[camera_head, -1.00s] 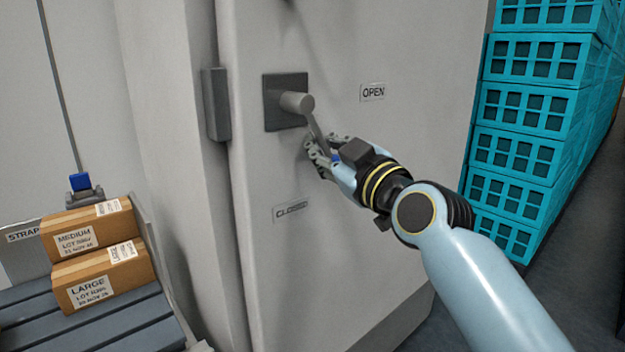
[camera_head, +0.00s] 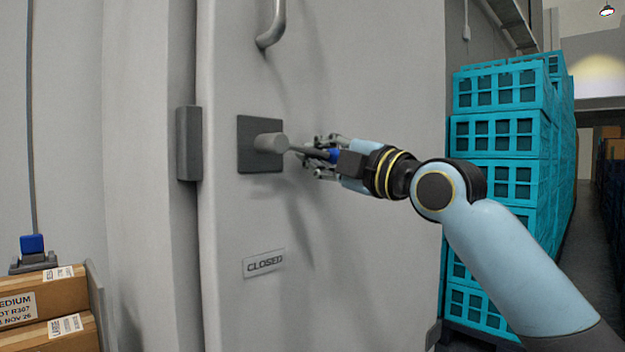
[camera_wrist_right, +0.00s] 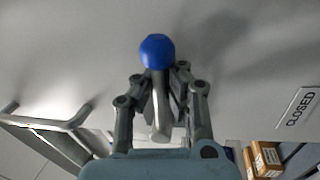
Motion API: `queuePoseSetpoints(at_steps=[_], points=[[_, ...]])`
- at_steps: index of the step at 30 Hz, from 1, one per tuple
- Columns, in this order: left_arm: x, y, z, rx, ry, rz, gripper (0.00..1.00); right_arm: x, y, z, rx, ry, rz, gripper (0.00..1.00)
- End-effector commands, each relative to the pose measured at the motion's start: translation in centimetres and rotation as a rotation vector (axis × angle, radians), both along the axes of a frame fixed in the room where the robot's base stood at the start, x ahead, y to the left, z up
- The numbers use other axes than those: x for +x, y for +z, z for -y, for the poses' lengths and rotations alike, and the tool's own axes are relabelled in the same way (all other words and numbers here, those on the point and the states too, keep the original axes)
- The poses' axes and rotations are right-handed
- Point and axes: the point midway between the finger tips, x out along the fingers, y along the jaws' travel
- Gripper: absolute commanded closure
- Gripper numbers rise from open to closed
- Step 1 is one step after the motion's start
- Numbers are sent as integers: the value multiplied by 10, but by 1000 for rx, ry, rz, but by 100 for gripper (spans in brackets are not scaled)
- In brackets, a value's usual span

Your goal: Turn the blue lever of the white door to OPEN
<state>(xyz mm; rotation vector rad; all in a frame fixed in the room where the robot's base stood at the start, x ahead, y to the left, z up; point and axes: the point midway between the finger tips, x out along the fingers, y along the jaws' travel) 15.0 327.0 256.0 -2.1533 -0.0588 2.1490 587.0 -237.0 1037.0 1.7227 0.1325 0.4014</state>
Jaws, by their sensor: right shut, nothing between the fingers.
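The white door (camera_head: 345,60) fills the middle of the head view. Its lever has a grey hub (camera_head: 270,143) on a dark square plate (camera_head: 258,125). The lever's arm points right, nearly level, slightly down, and ends in a blue knob (camera_head: 334,155). The blue knob also shows in the right wrist view (camera_wrist_right: 157,51). My right gripper (camera_head: 318,157) is shut at the lever's outer end, its fingers close beside the lever arm. Whether they touch it is unclear. A CLOSED label (camera_head: 263,263) sits below the hub. The OPEN label is out of sight. My left gripper is not in view.
A curved grey handle (camera_head: 272,30) sticks out of the door above the lever. A dark hinge block (camera_head: 188,143) is at the door's left edge. Stacked teal crates (camera_head: 500,135) stand at the right. Cardboard boxes (camera_head: 45,305) sit at the lower left.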

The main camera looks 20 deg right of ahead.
Motion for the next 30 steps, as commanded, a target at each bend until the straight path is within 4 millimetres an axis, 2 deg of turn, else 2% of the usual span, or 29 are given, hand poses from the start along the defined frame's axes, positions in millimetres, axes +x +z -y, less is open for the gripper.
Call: queuePoseSetpoints(at_steps=[9, 26, 30], points=[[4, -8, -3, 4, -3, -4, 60, 1, 8, 2, -125, -3, 41, 100], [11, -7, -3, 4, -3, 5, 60, 1, 13, 2, -153, -3, 55, 100], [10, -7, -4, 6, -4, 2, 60, 1, 14, 2, -153, -3, 56, 85]])
